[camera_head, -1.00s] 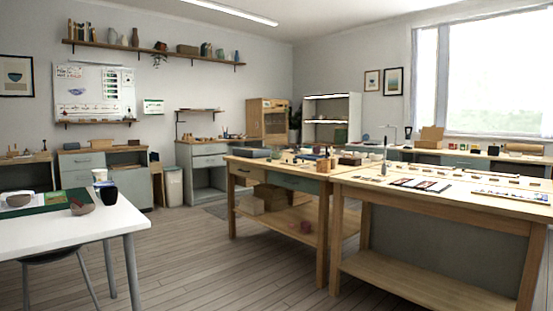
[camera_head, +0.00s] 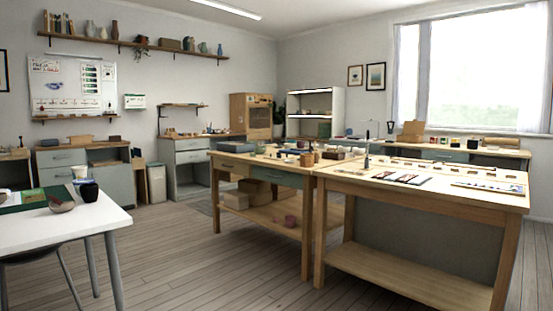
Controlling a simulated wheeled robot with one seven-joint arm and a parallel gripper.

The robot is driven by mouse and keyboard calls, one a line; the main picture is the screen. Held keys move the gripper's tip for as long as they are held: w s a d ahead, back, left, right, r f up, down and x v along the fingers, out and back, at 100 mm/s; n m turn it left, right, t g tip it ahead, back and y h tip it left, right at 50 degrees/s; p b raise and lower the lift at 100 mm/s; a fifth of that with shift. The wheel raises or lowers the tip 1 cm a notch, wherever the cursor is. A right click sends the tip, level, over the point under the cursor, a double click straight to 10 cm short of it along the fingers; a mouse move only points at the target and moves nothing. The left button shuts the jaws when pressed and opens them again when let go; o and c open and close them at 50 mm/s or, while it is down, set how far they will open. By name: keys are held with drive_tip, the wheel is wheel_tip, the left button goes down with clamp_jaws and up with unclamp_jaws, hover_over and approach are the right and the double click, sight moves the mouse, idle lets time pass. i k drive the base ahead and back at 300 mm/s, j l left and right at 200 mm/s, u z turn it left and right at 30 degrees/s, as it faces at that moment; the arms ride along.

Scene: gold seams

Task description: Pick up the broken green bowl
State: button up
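I cannot make out a bowl that is clearly both green and broken. A small brownish-grey bowl (camera_head: 61,205) sits near the right end of the white table (camera_head: 60,238) at the left, at the edge of a dark green mat (camera_head: 28,201). Its far details are too small to tell whether it is cracked. Small bowl-like and cup-like items stand on the wooden workbench (camera_head: 232,157) in the middle, too small to identify. My gripper is not in view.
A second wooden workbench (camera_head: 340,178) with flat pieces fills the right foreground. Open wooden floor (camera_head: 190,260) lies between the white table and the workbenches. Cabinets line the back wall.

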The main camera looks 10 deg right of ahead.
sight(257, 150)
drive_tip(key=i+u, duration=0.4)
drive_tip(key=i, duration=1.55)
drive_tip(key=i+z, duration=0.15)
drive_tip(key=i, duration=0.4)
drive_tip(key=i+j+z, duration=0.1)
drive_tip(key=i, duration=0.45)
drive_tip(key=i+j+z, duration=0.15)
drive_tip(key=i, duration=0.4)
drive_tip(key=i+j+z, duration=0.1)
drive_tip(key=i+j, duration=0.2)
drive_tip(key=i, duration=0.25)
